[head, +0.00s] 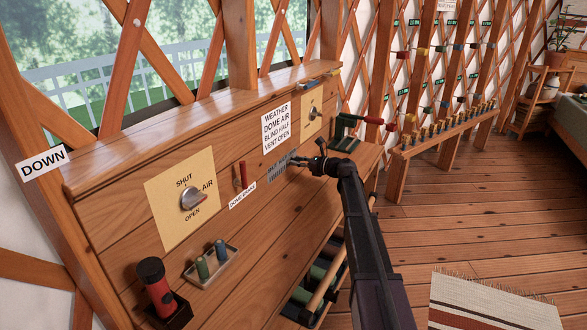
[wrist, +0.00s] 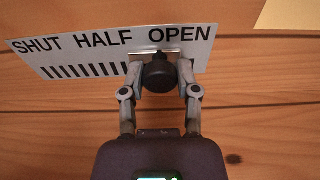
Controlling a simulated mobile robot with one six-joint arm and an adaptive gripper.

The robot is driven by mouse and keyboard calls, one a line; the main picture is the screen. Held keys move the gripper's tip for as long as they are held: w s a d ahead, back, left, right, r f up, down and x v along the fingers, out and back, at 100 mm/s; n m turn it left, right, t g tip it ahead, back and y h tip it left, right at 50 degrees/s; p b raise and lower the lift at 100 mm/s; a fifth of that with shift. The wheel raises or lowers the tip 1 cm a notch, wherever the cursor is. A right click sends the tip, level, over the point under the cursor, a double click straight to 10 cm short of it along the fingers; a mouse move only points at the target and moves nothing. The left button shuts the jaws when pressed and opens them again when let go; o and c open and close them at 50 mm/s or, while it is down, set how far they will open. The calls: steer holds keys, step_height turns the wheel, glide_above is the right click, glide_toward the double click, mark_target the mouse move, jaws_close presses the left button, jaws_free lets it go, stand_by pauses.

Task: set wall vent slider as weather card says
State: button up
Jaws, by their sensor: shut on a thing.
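The weather card (head: 276,127) on the wooden panel reads WEATHER, DOME AIR, BLIND HALF, VENT OPEN. The vent slider plate (wrist: 88,55) is pale, with dark slats and the words SHUT, HALF, OPEN from left to right; it shows small in the head view (head: 279,174). Its dark round knob (wrist: 159,75) stands below the left part of the word OPEN. My gripper (wrist: 160,72) is shut on the knob, one finger on each side. The head view also shows my gripper (head: 299,161) at the plate. The slats behind the knob and fingers are hidden.
A dial (head: 192,200) marked SHUT, AIR, OPEN sits left on the panel, beside a red handle (head: 240,175).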

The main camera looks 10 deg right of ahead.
steer(key=shift+w, duration=0.1)
steer(key=shift+w+d, duration=0.6)
steer(key=shift+w, duration=0.1)
steer(key=o, duration=1.1)
steer(key=shift+o, duration=0.2)
steer(key=shift+s+d, duration=0.1)
steer(key=s+d+r+p, duration=0.3)
steer(key=s+d, duration=0.1)
steer(key=d, duration=0.1)
steer(key=shift+d, duration=0.15)
stand_by(0.5)
steer(key=shift+s, duration=0.1)
steer(key=shift+r, duration=0.1)
